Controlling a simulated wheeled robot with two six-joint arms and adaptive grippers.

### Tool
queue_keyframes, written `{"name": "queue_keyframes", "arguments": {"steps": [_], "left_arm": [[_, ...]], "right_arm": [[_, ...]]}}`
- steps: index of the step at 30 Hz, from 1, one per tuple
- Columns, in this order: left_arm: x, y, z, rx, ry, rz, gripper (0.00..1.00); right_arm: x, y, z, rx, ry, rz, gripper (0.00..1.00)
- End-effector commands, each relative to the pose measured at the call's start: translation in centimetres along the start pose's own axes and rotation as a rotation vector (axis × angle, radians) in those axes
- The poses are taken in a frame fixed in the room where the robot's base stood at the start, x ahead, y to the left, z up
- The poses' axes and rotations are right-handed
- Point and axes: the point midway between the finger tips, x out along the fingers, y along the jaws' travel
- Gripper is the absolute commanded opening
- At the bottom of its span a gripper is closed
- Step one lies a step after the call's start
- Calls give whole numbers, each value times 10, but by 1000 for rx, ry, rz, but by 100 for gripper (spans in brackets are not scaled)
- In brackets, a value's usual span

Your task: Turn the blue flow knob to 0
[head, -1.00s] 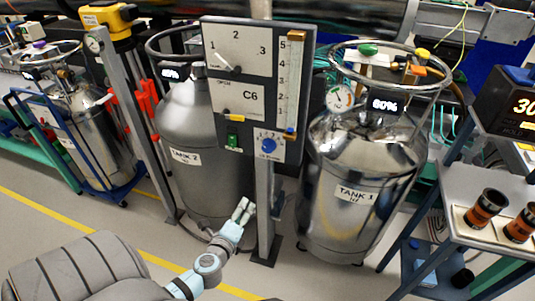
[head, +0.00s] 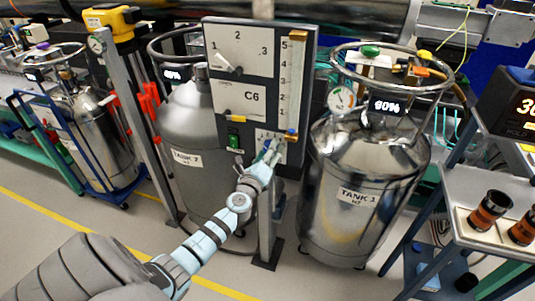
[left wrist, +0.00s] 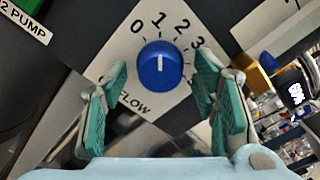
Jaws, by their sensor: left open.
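The blue flow knob (left wrist: 160,68) sits on a white dial plate (left wrist: 133,75) marked 0, 1, 2, 3 and "FLOW" in the left wrist view. Its white pointer mark points straight up in that view, at the 1. My left gripper (left wrist: 161,80) is open, with one green-padded finger on each side of the knob and no clear contact. In the head view my left gripper (head: 262,160) is at the lower right of the C6 panel (head: 258,100) and largely hides the knob. My right gripper is not in view.
A green switch (head: 233,141) is left of the knob on the panel. The panel's post stands between TANK 2 (head: 187,130) and TANK 1 (head: 365,165). A cart (head: 475,225) with dark and orange cylinders is at the right. Open floor lies in front.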

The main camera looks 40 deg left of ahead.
Motion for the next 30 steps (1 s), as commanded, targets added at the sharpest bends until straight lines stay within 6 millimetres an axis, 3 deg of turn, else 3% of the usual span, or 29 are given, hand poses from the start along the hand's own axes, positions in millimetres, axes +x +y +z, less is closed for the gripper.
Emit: {"name": "queue_keyframes", "arguments": {"steps": [4, 13, 23, 30], "left_arm": [[0, 0, 0, 0, 0, 0, 54], [-1, 0, 0, -1, 0, 0, 6], [-1, 0, 0, -44, 0, 0, 6], [-1, 1, -1, -176, -1, 0, 6]], "right_arm": [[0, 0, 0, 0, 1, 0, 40], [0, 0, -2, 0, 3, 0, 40], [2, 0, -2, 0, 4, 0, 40], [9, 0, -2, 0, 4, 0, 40]]}}
